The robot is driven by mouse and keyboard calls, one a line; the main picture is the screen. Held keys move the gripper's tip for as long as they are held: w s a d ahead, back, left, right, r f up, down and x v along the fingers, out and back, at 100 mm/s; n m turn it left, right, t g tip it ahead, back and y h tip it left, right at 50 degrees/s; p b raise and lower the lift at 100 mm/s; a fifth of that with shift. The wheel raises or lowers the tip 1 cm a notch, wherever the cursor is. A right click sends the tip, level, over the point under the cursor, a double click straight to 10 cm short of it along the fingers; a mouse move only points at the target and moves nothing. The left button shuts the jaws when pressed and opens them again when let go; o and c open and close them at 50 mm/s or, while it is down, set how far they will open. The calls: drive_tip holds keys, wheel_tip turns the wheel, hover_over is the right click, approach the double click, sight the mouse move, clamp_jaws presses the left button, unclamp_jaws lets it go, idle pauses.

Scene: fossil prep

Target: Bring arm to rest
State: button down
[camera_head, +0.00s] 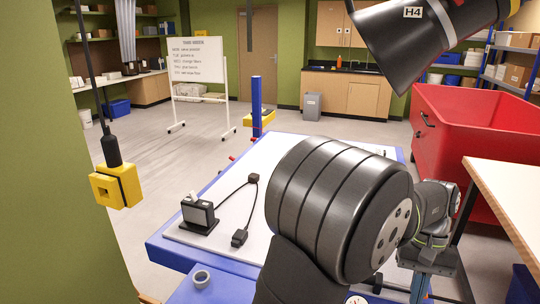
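My arm fills the middle and right foreground as a large dark ribbed link in front of the white-topped, blue-edged table (280,160). Beyond it at right is a smaller dark assembly with a green band, which looks like the wrist end that carries my gripper (432,240). I cannot make out its fingers, so I cannot tell whether it is open or shut or holds anything. A small dark device (198,214) stands on the table's left part, with a cable running to a black plug-like piece (240,238).
A black hood marked H4 (425,40) hangs at upper right. A red bin (470,130) stands behind the table at right, near a pale-topped bench (510,195). A yellow control box (117,186) hangs at left. A whiteboard (198,60) stands behind; the floor there is open.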

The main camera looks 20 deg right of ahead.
drive_tip(key=shift+s+r+n+t+h, duration=0.2)
drive_tip(key=shift+r+n, duration=0.5)
drive_tip(key=shift+r, duration=0.75)
drive_tip(key=shift+s+r+n+t+h, duration=0.15)
drive_tip(key=shift+r+n, duration=0.55)
drive_tip(key=shift+r, duration=0.75)
drive_tip(key=c, duration=2.2)
unclamp_jaws()
drive_tip(key=shift+w, duration=0.1)
